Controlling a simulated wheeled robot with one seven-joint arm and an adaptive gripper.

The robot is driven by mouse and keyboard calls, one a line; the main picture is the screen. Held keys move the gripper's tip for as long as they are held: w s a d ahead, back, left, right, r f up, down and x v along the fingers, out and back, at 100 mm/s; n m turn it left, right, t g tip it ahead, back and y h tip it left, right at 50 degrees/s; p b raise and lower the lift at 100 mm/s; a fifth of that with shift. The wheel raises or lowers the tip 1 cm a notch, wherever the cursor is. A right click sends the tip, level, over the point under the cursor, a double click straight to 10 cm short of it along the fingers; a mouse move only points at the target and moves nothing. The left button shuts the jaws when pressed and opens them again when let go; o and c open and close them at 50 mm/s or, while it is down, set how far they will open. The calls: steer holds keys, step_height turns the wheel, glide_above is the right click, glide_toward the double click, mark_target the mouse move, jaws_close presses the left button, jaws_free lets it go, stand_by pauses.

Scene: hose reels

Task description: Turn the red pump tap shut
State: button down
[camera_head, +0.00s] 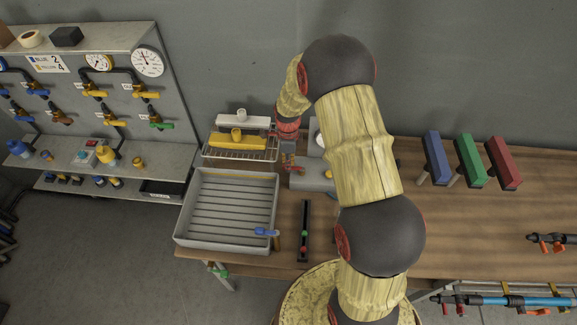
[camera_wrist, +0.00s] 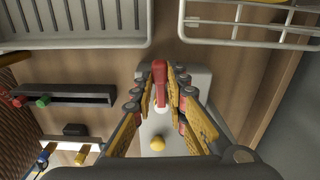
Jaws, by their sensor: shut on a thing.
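The red pump tap (camera_wrist: 160,78) shows in the wrist view as a long red lever over a grey pump base (camera_wrist: 200,80). My gripper (camera_wrist: 160,90) has its yellow-padded fingers on both sides of the lever and is shut on it. In the head view my gripper (camera_head: 288,152) is down at the grey pump base (camera_head: 312,178), beside the wire rack. My arm hides part of the pump there, and the tap's exact angle is hard to tell in that view.
A yellow knob (camera_wrist: 157,144) sits on the base near my fingers. A grey slatted tray (camera_head: 190,240) and a wire rack (camera_head: 232,155) stand close on the left. A dark slotted strip (camera_head: 304,245) lies in front. Blue, green and red blocks (camera_head: 470,160) stand right.

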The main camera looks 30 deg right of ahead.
steer(key=shift+w+d+m, duration=0.15)
steer(key=shift+w+m, duration=0.05)
steer(key=shift+m, duration=0.3)
steer(key=c, duration=1.8)
jaws_free()
steer(key=shift+o, duration=0.2)
step_height(320, 180, up, 12)
